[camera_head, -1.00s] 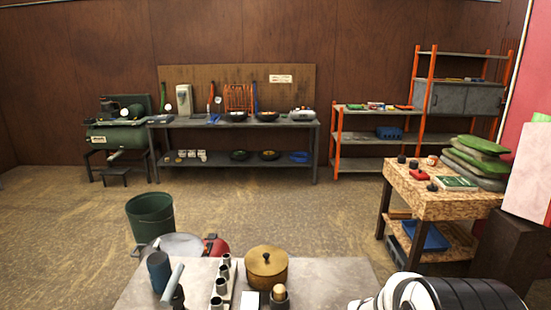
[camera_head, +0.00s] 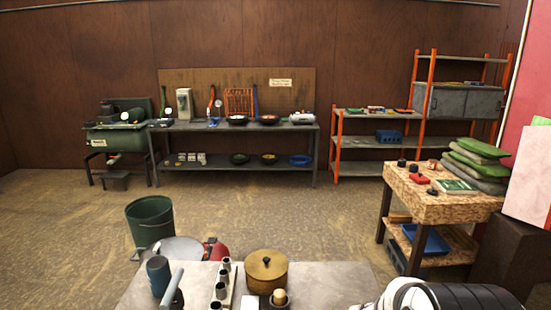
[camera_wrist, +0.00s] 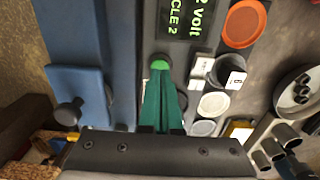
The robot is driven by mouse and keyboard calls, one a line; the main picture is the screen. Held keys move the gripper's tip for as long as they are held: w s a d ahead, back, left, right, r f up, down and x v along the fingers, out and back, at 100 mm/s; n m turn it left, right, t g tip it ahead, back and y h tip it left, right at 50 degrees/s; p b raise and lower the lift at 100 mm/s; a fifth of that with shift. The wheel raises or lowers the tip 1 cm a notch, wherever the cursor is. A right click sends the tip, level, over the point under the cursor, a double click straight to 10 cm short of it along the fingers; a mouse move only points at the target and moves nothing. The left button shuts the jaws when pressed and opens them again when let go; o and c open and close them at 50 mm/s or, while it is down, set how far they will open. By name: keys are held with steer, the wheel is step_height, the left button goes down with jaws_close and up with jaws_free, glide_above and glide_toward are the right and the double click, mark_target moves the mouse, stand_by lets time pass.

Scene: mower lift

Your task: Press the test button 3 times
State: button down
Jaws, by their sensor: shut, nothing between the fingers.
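In the wrist view, a dark panel carries a lit display (camera_wrist: 188,20) with green text in which "volt" and "CYCLE 2" can be read. A small round green button (camera_wrist: 160,64) sits below the display. My gripper (camera_wrist: 161,76) has green fingers, shut together and empty. Their tips are at the lower edge of the green button, partly covering it; I cannot tell whether they touch it. No label for the button is readable. My gripper does not show in the head view.
Beside the fingers are an orange disc (camera_wrist: 244,24), a black knob (camera_wrist: 228,70) and pale round discs (camera_wrist: 213,103). A blue block with a dark knob (camera_wrist: 76,92) stands left. A bowl (camera_wrist: 300,92) lies right. In the head view, the near table (camera_head: 335,278) holds a brass pot (camera_head: 266,271).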

steer(key=shift+f, duration=1.05)
steer(key=shift+r, duration=2.25)
steer(key=shift+s+a+r, duration=0.1)
steer(key=shift+s+r, duration=0.05)
steer(key=shift+r, duration=0.15)
steer(key=s+a+r+m, duration=0.2)
steer(key=s+r, duration=0.2)
steer(key=s, duration=0.3)
steer(key=s+a+r+m+y, duration=0.1)
steer(key=s+a+r, duration=0.2)
steer(key=s, duration=0.3)
steer(key=s+a+r+m, duration=0.2)
steer(key=s+r, duration=0.2)
steer(key=s, duration=0.3)
steer(key=shift+s+a+r+m+y, duration=0.3)
steer(key=shift+a+y, duration=0.1)
